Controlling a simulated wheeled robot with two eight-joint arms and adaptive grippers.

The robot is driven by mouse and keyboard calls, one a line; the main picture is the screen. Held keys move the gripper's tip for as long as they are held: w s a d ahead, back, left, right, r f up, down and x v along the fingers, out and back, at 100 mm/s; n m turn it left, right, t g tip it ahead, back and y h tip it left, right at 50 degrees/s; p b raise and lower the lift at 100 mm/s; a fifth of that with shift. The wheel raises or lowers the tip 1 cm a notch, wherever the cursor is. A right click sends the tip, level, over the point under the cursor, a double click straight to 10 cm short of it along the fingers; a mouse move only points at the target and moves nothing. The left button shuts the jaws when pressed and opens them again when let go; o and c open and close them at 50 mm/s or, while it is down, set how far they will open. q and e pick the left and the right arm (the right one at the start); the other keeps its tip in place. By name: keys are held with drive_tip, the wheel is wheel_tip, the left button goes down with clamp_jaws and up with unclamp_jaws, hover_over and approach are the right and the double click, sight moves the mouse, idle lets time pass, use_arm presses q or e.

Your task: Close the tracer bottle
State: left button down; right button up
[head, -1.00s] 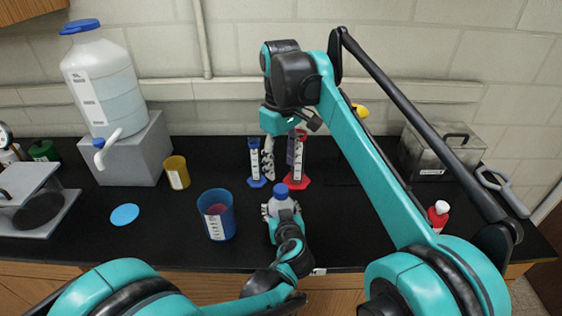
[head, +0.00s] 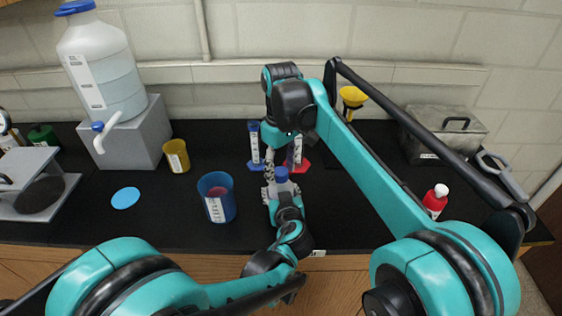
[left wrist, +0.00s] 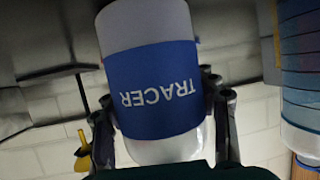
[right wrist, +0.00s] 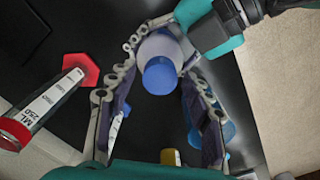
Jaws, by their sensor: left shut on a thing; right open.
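The tracer bottle (left wrist: 150,85) is white with a blue label reading TRACER, upside down in the left wrist view. My left gripper (head: 283,194) is shut around its body and holds it near the front middle of the bench. A blue cap (right wrist: 160,76) sits on the bottle's top; whether it is screwed tight cannot be told. My right gripper (right wrist: 162,58) points down over the bottle, its open fingers on either side of the cap, with visible gaps. In the head view the cap (head: 281,174) shows beside the right fingers, which are partly hidden.
A blue cup (head: 216,205) and a yellow cup (head: 176,156) stand left. Blue-based (head: 254,145) and red-based (head: 300,152) cylinders stand close behind the grippers. A red bottle (head: 435,201) and metal box (head: 443,133) are right. A large jug (head: 105,75) stands back left.

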clamp_jaws()
drive_tip(key=shift+o, duration=0.6)
unclamp_jaws()
drive_tip(key=shift+r, duration=0.1)
wheel_tip(320, 180, up, 12)
